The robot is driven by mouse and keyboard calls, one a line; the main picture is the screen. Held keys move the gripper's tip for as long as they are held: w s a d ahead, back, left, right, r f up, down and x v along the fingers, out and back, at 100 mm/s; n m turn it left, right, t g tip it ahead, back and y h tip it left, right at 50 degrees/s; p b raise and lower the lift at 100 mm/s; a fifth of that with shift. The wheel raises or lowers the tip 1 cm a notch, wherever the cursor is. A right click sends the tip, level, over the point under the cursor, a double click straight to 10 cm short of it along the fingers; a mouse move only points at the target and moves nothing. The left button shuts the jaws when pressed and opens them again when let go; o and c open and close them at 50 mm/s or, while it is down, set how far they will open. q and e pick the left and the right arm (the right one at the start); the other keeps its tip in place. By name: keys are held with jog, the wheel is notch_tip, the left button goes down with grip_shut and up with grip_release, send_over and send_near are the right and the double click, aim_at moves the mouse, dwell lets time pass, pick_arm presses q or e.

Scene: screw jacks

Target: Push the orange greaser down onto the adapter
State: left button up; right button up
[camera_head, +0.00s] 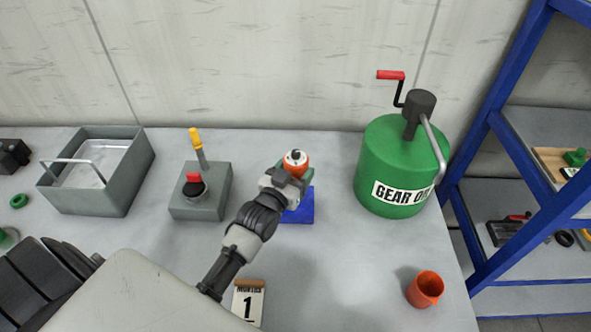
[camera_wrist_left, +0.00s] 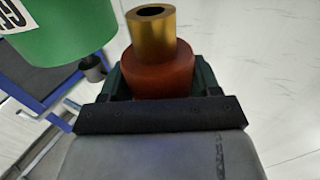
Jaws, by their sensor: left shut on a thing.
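The orange greaser (camera_head: 295,162), with a white top, is between the fingers of my left gripper (camera_head: 287,173) above a blue block (camera_head: 299,209) on the bench. The left gripper is shut on it. In the left wrist view the greaser (camera_wrist_left: 157,75) is a red-orange cylinder between the dark fingers (camera_wrist_left: 165,85), with a brass tube (camera_wrist_left: 153,31) at its end. I cannot make out the adapter as a separate thing, nor whether the greaser touches anything below it; my gripper and arm hide that spot. My right gripper is not in view.
A green gear oil drum (camera_head: 385,165) with a crank stands to the right. A grey control box (camera_head: 215,197) with a lever and red button stands left, beside a metal bin (camera_head: 97,197). An orange cup (camera_head: 425,289) and a number card (camera_head: 248,304) are nearer the front.

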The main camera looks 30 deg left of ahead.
pick_arm(q)
jog(key=shift+p, duration=0.6)
dwell(1.1)
jog(key=shift+f+b, duration=0.45)
jog(key=shift+f, duration=0.1)
jog(key=shift+f+b, duration=1.1)
jog(key=shift+f, duration=0.55)
jog(key=o, duration=1.1)
jog(key=shift+o, duration=0.2)
jog(key=s+b, duration=0.2)
jog(key=s, duration=0.9)
jog(key=shift+w+a, duration=0.1)
